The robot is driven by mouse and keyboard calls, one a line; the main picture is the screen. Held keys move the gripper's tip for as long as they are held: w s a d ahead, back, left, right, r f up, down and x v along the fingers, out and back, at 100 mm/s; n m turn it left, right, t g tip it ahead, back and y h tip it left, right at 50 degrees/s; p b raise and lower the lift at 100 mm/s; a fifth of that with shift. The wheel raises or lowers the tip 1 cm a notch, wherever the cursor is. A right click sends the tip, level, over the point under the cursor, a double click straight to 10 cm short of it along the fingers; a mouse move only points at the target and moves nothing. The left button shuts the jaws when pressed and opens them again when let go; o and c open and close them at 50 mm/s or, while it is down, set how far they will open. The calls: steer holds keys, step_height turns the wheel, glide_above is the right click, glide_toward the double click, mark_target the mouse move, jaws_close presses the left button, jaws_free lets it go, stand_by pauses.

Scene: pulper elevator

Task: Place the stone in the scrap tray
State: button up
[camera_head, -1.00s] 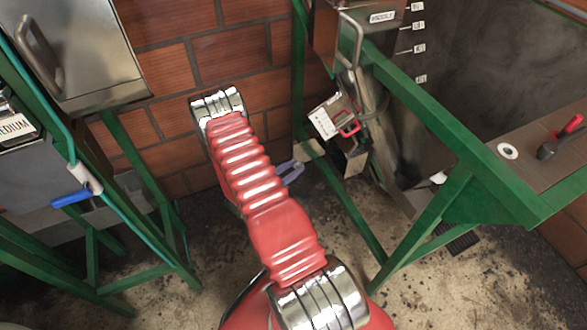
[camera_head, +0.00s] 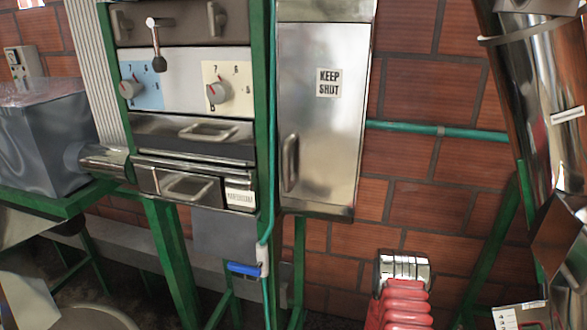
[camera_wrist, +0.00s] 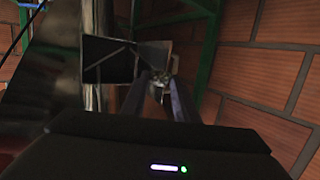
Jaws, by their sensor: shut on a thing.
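In the wrist view my gripper (camera_wrist: 157,88) points away from the camera with its two fingers close together. It is shut on a small, dark, mottled lump, the stone (camera_wrist: 158,77), which shows between the fingertips. The stone is dim and partly hidden by the fingers. In the head view only part of my red arm shows at the bottom right; my gripper and the stone are out of that view. I cannot make out the scrap tray for certain in either view.
A steel cabinet marked KEEP SHUT (camera_head: 323,120) hangs on the brick wall. A panel with knobs (camera_head: 185,82) and drawers stands left of it in a green frame (camera_head: 172,255). A metal chute (camera_head: 537,95) is at the right. In the wrist view a brick wall (camera_wrist: 262,95) is close on the right.

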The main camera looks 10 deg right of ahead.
steer(key=w+a+r+n+t+y, duration=0.3)
steer(key=w+a+r+n+t, duration=0.25)
steer(key=w+a, duration=0.3)
steer(key=w+a+r+n+t+y, duration=0.35)
steer(key=w+a+r+t, duration=0.2)
steer(key=w+a, duration=0.35)
steer(key=w+a+r+n+t+y, duration=0.1)
steer(key=w+a+r+n+y, duration=0.2)
steer(key=a+r, duration=0.7)
steer(key=w+a+r+n+t+y, duration=0.2)
steer(key=w+a+r+n+y, duration=0.2)
steer(key=a+r, duration=0.7)
steer(key=shift+a+r+n+y, duration=0.3)
steer(key=shift+a+n+y, duration=0.2)
steer(key=shift+a+y, duration=0.4)
steer(key=shift+s+d+r, duration=0.1)
steer(key=shift+d, duration=0.05)
steer(key=v, duration=0.2)
steer(key=r+v, duration=0.1)
steer(key=v, duration=0.2)
steer(key=shift+r, duration=0.1)
